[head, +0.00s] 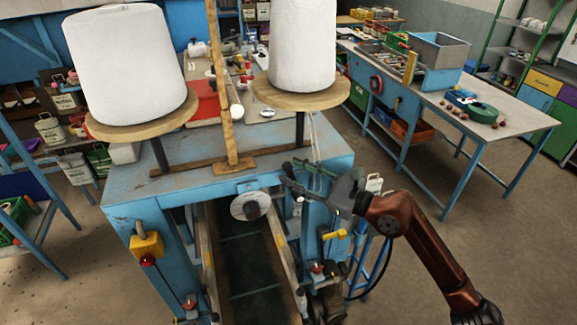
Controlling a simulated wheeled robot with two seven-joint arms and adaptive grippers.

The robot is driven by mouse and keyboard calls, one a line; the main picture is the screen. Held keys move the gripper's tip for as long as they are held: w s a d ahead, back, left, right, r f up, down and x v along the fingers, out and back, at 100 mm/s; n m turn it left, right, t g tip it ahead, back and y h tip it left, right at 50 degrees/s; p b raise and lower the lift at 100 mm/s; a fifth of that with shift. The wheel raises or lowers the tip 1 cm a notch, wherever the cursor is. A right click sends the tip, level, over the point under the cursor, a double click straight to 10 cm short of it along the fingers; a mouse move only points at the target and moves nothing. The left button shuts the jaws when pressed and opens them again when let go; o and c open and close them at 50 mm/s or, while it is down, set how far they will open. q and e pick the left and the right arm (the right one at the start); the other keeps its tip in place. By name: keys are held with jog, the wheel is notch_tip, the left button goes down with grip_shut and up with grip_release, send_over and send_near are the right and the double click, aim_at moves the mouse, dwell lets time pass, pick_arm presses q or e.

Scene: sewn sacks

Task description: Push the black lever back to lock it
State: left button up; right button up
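My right gripper (308,182) is at the front right top edge of the blue sewing machine (150,184), its arm coming in from the right. Its dark fingers point left, close to a small green part (318,168) and the threads. Whether they are open or shut is hard to tell. I cannot make out the black lever clearly; it may be hidden by or merge with the dark fingers. My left gripper is not in view.
Two white thread cones (130,62) (303,45) stand on round wooden plates, with a wooden post (222,90) between them. A round metal disc (250,205) sits above the dark conveyor channel (245,262).

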jog(key=shift+x, duration=1.2)
jog(key=shift+c, duration=0.7)
grip_shut()
